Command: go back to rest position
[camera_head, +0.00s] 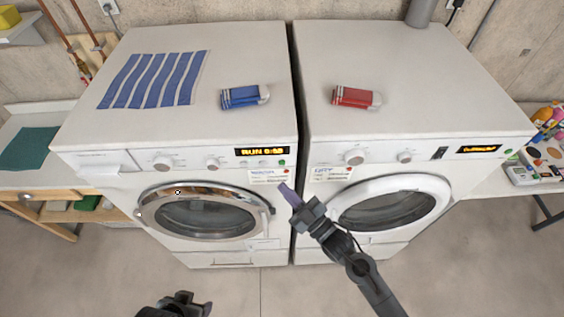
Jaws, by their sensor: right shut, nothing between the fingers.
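My right gripper (289,194) is shut and empty.
Side tables stand left, with a teal cloth (27,148), and right, with bottles (545,118). The floor in front is clear.

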